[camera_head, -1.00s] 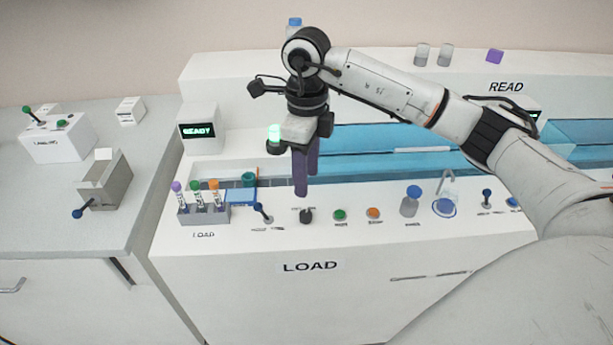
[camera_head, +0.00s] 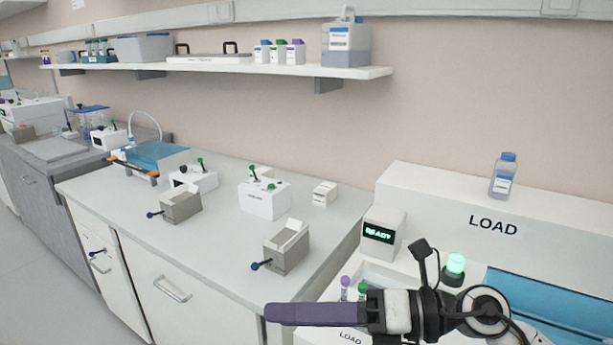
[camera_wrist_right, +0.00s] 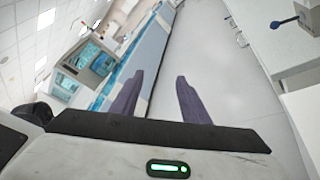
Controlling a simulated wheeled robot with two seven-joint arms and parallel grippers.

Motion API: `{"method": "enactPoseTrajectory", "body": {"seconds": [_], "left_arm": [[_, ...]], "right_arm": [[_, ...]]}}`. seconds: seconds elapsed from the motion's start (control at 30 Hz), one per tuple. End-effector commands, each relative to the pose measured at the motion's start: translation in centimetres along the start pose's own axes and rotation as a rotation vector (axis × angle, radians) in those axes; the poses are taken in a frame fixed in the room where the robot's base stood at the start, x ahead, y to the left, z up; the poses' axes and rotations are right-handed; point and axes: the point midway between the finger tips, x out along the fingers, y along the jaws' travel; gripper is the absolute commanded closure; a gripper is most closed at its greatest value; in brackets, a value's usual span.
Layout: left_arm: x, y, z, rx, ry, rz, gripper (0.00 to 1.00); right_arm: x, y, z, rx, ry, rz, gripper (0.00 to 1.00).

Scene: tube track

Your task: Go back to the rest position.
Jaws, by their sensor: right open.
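My right gripper (camera_head: 275,313) shows at the bottom of the head view, its purple fingers pointing left in front of the LOAD station's front left corner. In the right wrist view the two purple fingers (camera_wrist_right: 158,80) stand apart with nothing between them, so it is open and empty. My left gripper is not in view. The capped tubes (camera_head: 352,288) at the LOAD station are partly hidden behind my right gripper.
The LOAD station (camera_head: 425,195) stands at the right with a READY display (camera_head: 380,233) and a lit green lamp (camera_head: 456,264). A blue-capped bottle (camera_head: 503,178) is on its top. A grey bench (camera_head: 225,238) with small devices lies left. A wall shelf (camera_head: 345,73) holds bottles.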

Motion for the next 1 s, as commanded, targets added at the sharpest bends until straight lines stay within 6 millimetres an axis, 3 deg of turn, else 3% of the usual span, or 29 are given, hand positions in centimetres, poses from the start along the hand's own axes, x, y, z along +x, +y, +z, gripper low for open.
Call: {"method": "enactPoseTrajectory", "body": {"seconds": [0.07, 0.17, 0.27, 0.33, 0.4, 0.47, 0.57, 0.7, 0.8, 1.0], "left_arm": [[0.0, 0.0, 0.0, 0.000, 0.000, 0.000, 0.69], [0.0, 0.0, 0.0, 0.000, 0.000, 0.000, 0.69], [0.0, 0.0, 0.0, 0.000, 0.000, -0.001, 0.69], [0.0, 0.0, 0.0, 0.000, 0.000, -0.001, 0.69], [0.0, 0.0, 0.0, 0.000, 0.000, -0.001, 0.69], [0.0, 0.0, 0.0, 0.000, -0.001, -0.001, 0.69], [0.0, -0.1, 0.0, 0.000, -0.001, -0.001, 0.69], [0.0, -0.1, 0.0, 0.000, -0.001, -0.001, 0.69], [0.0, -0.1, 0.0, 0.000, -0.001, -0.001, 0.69], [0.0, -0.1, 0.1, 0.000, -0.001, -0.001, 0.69]], "right_arm": [[0.2, 3.0, 2.4, 0.140, -0.209, 0.143, 0.58], [-2.0, 4.5, 6.2, 0.347, -0.487, 0.274, 0.58], [-5.8, 3.0, 8.9, 0.589, -0.764, 0.354, 0.58], [-9.0, 0.4, 9.6, 0.773, -0.953, 0.376, 0.58], [-12.2, -3.1, 8.9, 0.968, -1.136, 0.370, 0.58], [-14.7, -6.3, 7.1, 1.140, -1.284, 0.343, 0.58], [-18.0, -11.4, 2.2, 1.414, -1.494, 0.259, 0.58], [-20.7, -16.0, -6.8, 1.760, -1.711, 0.081, 0.58], [-21.5, -17.2, -12.8, 1.949, -1.805, -0.053, 0.58], [-22.0, -17.1, -21.2, 2.199, -1.895, -0.275, 0.58]]}}
